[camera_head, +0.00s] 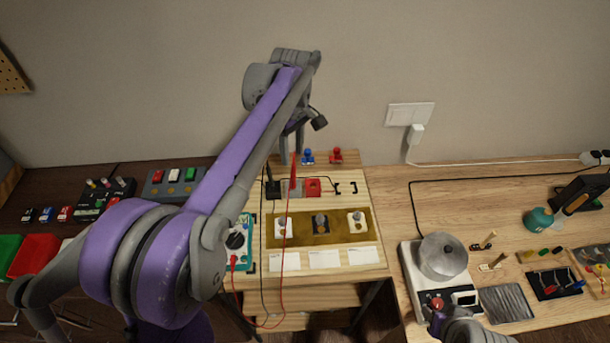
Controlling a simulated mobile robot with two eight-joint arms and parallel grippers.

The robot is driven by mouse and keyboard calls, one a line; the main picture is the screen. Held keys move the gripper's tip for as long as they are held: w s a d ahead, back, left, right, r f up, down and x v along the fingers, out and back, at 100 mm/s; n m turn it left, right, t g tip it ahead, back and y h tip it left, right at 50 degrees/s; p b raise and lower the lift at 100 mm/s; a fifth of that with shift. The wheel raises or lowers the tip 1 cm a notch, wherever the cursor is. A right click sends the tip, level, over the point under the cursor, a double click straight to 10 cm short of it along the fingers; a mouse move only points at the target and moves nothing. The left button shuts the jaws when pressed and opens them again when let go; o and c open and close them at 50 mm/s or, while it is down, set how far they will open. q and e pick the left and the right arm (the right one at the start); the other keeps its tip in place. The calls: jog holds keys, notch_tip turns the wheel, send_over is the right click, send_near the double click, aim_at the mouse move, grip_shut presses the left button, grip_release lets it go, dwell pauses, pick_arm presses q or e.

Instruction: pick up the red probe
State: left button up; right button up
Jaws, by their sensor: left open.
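The red probe (293,173) stands upright, with its lower end at a small row of holders at the back of the light wooden bench. A red wire runs down from this area past the front of the bench. My left gripper (291,152) is open, pointing down just above the probe, its fingers around or close to the probe's top; I cannot tell whether they touch it. The black probe (271,186) stands upright to the left. My right arm shows at the bottom right edge, where its gripper (440,322) is partly cut off beside a white device.
A teal multimeter (238,240) is partly hidden by my left arm. A brass plate (318,228) with several knobs lies in front of the probes. Blue (308,156) and red (336,156) clamps stand behind. A white hotplate-like device (439,262) stands on the right table.

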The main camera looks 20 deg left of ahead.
aim_at(294, 188)
pick_arm(q)
jog(key=f, duration=0.3)
jog(key=shift+s+a, duration=0.1)
jog(key=shift+s, duration=0.1)
jog(key=shift+d+f, duration=0.15)
jog(key=shift+f, duration=1.35)
jog(key=shift+d+f, duration=0.1)
jog(key=shift+f, duration=1.4)
grip_shut()
